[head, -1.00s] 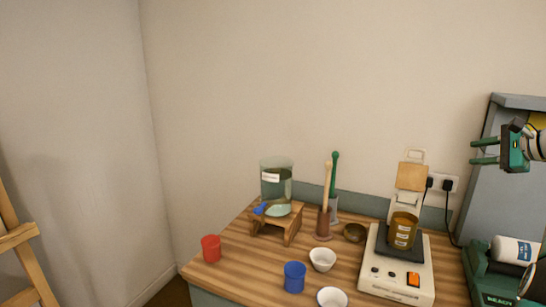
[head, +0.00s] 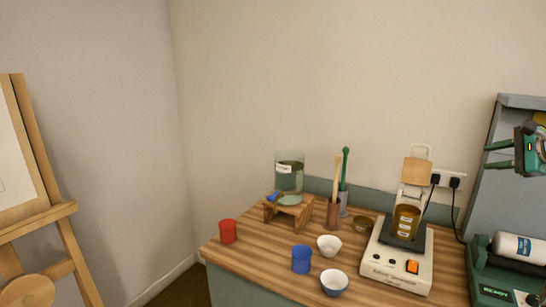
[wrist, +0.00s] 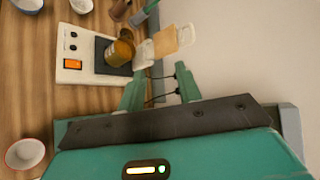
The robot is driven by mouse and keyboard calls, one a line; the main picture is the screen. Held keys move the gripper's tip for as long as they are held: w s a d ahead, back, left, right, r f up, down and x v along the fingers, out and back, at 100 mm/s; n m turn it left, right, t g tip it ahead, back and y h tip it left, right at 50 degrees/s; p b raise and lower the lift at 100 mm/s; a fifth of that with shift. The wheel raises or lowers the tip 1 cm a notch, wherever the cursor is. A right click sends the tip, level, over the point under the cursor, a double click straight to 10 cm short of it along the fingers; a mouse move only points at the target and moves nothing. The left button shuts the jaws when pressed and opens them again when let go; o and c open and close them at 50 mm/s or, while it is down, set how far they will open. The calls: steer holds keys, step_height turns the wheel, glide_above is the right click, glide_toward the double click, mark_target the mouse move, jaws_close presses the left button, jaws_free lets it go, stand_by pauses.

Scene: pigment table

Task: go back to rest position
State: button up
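My gripper (head: 498,155) is at the right edge of the head view, raised above the table in front of the grey cabinet. Its two green fingers point left and are spread apart with nothing between them. In the wrist view the fingers of my gripper (wrist: 158,92) are also apart and empty. Beyond them lies the white hotplate (head: 398,262) with an amber jar (head: 406,222) standing on its dark plate. The hotplate (wrist: 72,57) and the amber jar (wrist: 118,54) also show in the wrist view.
A green machine (head: 490,285) stands at right, an easel (head: 62,220) at left.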

steer(key=s+a+f+n+g, duration=0.1)
steer(key=a+n, duration=0.1)
steer(key=a, duration=0.7)
steer(key=s+a+f+n+g+h, duration=0.1)
steer(key=a+n+g, duration=0.15)
steer(key=a, duration=0.65)
steer(key=s+a+f+n+g, duration=0.1)
steer(key=a+f+n, duration=0.15)
steer(key=a, duration=0.75)
steer(key=s+a+f+n+h, duration=0.1)
steer(key=s+a+f+n, duration=0.3)
steer(key=s, duration=0.4)
steer(key=s+a+f+n+g+h, duration=0.1)
steer(key=s+a+f+n, duration=0.3)
steer(key=s+a+f, duration=0.3)
steer(key=s+a+f+n, duration=0.4)
steer(key=s+a+f, duration=0.2)
steer(key=s, duration=0.3)
steer(key=shift+g+h, duration=0.35)
steer(key=shift+h, duration=0.05)
